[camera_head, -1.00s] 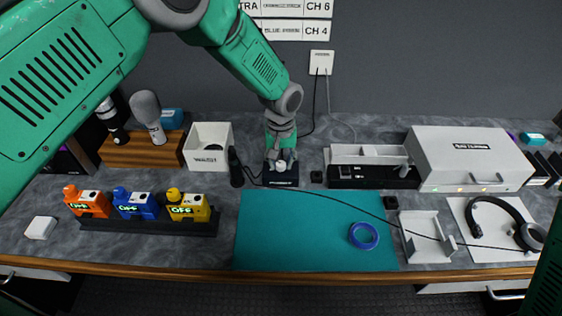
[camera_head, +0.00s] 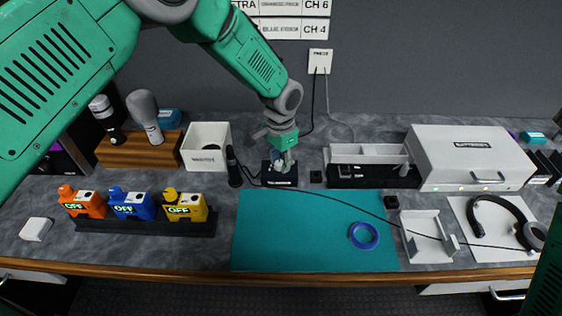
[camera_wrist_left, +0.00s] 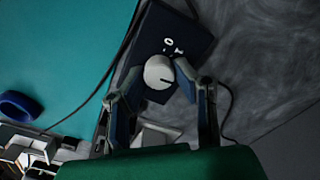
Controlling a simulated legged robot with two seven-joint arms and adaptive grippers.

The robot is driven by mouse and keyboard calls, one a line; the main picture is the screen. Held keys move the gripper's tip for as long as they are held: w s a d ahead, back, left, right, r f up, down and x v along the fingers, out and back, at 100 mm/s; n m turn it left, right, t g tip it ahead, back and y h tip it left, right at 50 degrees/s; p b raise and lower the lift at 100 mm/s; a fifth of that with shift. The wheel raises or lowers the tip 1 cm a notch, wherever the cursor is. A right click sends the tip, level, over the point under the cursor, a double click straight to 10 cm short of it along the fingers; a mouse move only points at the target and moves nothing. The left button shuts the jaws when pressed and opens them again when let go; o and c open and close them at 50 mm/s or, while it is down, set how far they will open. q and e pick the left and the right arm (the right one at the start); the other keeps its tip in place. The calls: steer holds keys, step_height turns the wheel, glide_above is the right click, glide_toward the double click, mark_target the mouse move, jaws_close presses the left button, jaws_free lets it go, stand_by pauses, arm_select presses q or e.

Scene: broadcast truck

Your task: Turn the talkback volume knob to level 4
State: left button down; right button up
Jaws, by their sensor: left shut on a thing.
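The talkback box is a small dark panel (camera_head: 281,181) on the desk near the back, just behind the teal mat. In the left wrist view the same panel (camera_wrist_left: 190,35) carries a round white knob (camera_wrist_left: 158,70) with a dark line on its side. White marks like a 0 and a 1 show beside the knob; the rest of the scale is hidden. My left gripper (camera_head: 281,163) points down over the box. In the wrist view its two dark fingers (camera_wrist_left: 160,80) sit on either side of the knob, shut on it. My right gripper is not in view.
A black upright microphone (camera_head: 233,166) stands close left of the box, with a cable crossing the teal mat (camera_head: 290,240). A white bin (camera_head: 206,148) is farther left. A white tray unit (camera_head: 368,155) and a white case (camera_head: 470,160) stand right. A blue ring (camera_head: 364,236) lies on the mat.

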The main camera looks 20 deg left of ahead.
mark_target(279, 162)
arm_select(q)
steer(key=m, duration=0.6)
steer(key=shift+s+f, duration=0.2)
steer(key=shift+s, duration=0.15)
steer(key=m, duration=0.5)
steer(key=shift+w+a+r+m, duration=0.1)
steer(key=shift+m, duration=0.2)
steer(key=c, duration=1.3)
jaws_free()
steer(key=shift+w+a, duration=0.1)
steer(key=shift+w, duration=0.05)
step_height(279, 162, up, 12)
steer(key=shift+w, duration=0.1)
